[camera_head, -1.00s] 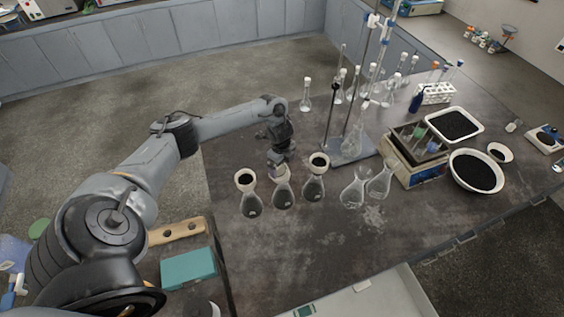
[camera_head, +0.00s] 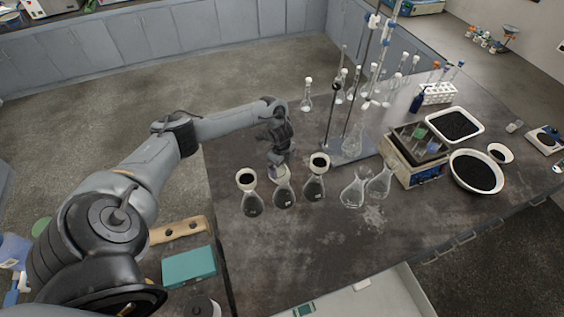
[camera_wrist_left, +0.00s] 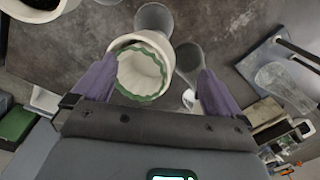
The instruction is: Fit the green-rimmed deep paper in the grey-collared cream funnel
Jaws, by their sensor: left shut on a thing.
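The green-rimmed paper (camera_wrist_left: 142,74) is a white pleated cone with a zigzag green edge. In the left wrist view it sits within the mouth of a cream funnel (camera_wrist_left: 128,40), its rim close to the funnel's rim. This funnel (camera_head: 281,175) tops the middle of three flasks in the head view; its collar colour is not clear. My left gripper (camera_head: 279,162) is over the funnel. In the left wrist view its purple fingers (camera_wrist_left: 157,78) straddle the paper, the left one against its side; it is shut on the paper. My right gripper is not in view.
Cream funnels holding dark contents stand on flasks to the left (camera_head: 246,179) and right (camera_head: 319,162) of the middle one. A stand base (camera_head: 350,150) and empty flasks (camera_head: 356,188) lie further right. The front bench is mostly clear.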

